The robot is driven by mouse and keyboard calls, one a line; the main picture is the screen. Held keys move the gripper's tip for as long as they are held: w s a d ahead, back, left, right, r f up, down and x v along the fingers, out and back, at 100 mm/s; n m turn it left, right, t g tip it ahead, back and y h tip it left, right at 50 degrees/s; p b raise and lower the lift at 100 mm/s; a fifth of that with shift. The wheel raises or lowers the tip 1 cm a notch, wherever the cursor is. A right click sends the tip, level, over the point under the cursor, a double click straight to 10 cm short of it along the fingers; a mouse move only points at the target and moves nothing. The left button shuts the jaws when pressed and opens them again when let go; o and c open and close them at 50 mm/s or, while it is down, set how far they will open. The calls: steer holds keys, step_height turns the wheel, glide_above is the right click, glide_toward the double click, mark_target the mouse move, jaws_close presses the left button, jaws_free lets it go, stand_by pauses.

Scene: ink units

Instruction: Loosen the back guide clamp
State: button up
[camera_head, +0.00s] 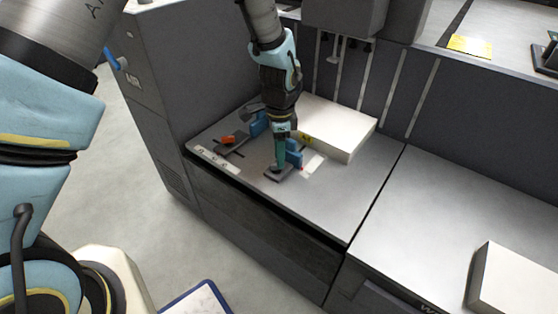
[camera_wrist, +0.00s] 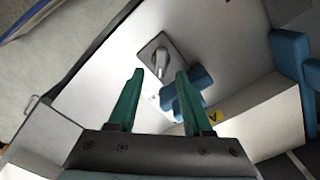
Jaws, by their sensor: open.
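My gripper (camera_wrist: 157,76) is open, its two green fingers apart with nothing between them. In the head view my gripper (camera_head: 279,165) points down over the deck, at the near blue guide. In the wrist view a grey clamp lever (camera_wrist: 161,60) on a dark plate lies just beyond the fingertips, roughly in line with the gap. A blue guide (camera_wrist: 196,80) is beside it, partly behind the right finger. In the head view the clamp's dark plate (camera_head: 271,176) shows below the fingers, its lever hidden. Another clamp with an orange part (camera_head: 229,140) is to the left. Which is the back clamp I cannot tell.
A white paper stack (camera_head: 338,130) with a yellow sticker (camera_wrist: 216,117) stands close to the right of the gripper. Another blue guide (camera_head: 259,123) is behind it. The dark machine wall rises behind the deck. The deck (camera_head: 345,205) is clear towards the front right.

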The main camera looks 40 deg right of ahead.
steer(key=shift+f, duration=1.4)
steer(key=shift+c, duration=0.2)
jaws_close()
